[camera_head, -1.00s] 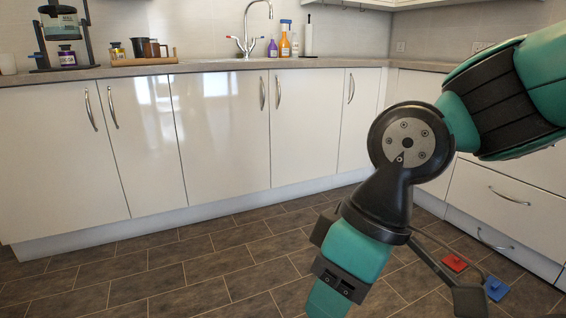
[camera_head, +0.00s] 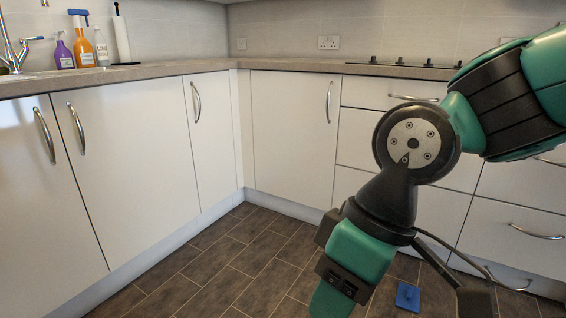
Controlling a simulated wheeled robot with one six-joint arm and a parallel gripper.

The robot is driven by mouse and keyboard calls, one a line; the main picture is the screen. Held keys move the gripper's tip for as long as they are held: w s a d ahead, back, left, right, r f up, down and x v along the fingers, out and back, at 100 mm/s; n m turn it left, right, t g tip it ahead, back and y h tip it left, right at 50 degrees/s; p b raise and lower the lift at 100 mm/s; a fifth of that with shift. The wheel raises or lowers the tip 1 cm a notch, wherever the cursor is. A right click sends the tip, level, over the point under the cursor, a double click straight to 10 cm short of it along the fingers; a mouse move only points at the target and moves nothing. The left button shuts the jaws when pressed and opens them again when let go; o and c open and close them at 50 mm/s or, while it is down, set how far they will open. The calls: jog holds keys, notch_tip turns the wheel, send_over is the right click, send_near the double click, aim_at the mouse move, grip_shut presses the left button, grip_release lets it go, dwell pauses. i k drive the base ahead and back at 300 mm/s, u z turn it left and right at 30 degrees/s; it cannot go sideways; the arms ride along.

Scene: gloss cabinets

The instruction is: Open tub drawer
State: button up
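A bank of white drawers stands at the right under the hob. A top drawer (camera_head: 375,95) with a silver bar handle is shut, and a wider drawer (camera_head: 520,205) at the far right is shut with a curved handle (camera_head: 537,232). A lower handle (camera_head: 512,283) shows near the floor, partly behind my arm. I cannot tell which of these is the tub drawer. My arm covers much of the drawer fronts. The arm runs down past the bottom edge, and my gripper's fingertips are not in view.
A blue object (camera_head: 407,297) lies on the brown tiled floor (camera_head: 240,262) beside my arm. Shut white cabinet doors (camera_head: 130,165) line the left and the corner. A hob (camera_head: 410,69) is on the worktop. The floor in the middle is clear.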

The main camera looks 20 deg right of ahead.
aim_at(525, 238)
jog(key=z, duration=1.1)
jog(key=i, duration=1)
jog(key=z, duration=1.1)
jog(key=i, duration=0.25)
jog(key=z, duration=0.05)
